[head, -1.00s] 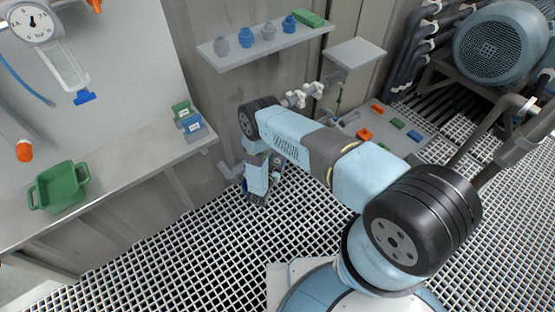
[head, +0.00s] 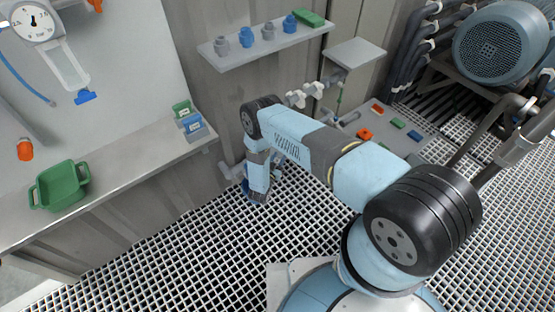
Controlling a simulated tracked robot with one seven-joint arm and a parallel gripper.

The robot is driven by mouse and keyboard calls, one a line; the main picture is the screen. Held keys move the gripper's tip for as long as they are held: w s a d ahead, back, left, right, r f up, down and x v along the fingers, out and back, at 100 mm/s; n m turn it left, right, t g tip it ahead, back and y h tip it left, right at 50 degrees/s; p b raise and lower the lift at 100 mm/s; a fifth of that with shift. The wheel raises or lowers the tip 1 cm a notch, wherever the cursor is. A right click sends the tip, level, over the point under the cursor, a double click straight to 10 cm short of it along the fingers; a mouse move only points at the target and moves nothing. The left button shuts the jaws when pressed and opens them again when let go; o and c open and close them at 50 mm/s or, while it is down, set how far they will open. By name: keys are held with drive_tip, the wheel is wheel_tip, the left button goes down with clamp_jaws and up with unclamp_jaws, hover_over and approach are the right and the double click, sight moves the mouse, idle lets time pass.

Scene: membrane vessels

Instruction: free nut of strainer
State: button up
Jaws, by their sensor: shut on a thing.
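My arm reaches down to the foot of the back wall. My gripper (head: 257,198) points down there beside a grey pipe (head: 229,171). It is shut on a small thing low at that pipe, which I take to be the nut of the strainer. My own wrist hides most of the strainer and the nut, and the fingertips are too small to make out clearly.
A wall shelf (head: 224,55) holds grey and blue fittings and a green block. A bench (head: 120,160) at left carries a green tray (head: 61,203) and small labelled boxes (head: 192,127). A grey mat (head: 423,119) with coloured blocks lies at right. The grating floor (head: 180,250) is open in front.

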drive_tip(key=shift+a, duration=0.2)
drive_tip(key=shift+d, duration=0.1)
drive_tip(key=shift+n+y, duration=0.3)
drive_tip(key=shift+y, duration=0.1)
drive_tip(key=shift+t+y, duration=0.3)
drive_tip(key=n+y, duration=0.2)
drive_tip(key=y, duration=0.1)
drive_tip(key=n+y, duration=0.2)
drive_tip(key=y, duration=0.2)
drive_tip(key=n+y, duration=0.3)
drive_tip(key=shift+a+t, duration=0.35)
drive_tip(key=shift+t, duration=0.05)
drive_tip(key=n+g+y, duration=0.1)
drive_tip(key=y, duration=0.1)
drive_tip(key=n+g+y, duration=0.1)
drive_tip(key=n+y, duration=0.1)
drive_tip(key=y, duration=0.1)
drive_tip(key=n+g+y, duration=0.1)
drive_tip(key=n+y, duration=0.1)
drive_tip(key=shift+s+a, duration=0.1)
drive_tip(key=shift+a, duration=0.2)
drive_tip(key=shift+a+n+g+y, duration=0.15)
drive_tip(key=shift+n+g+y, duration=0.8)
drive_tip(key=shift+y, duration=0.25)
drive_tip(key=shift+a+g+y, duration=0.15)
drive_tip(key=shift+g+y, duration=0.15)
drive_tip(key=shift+g, duration=0.15)
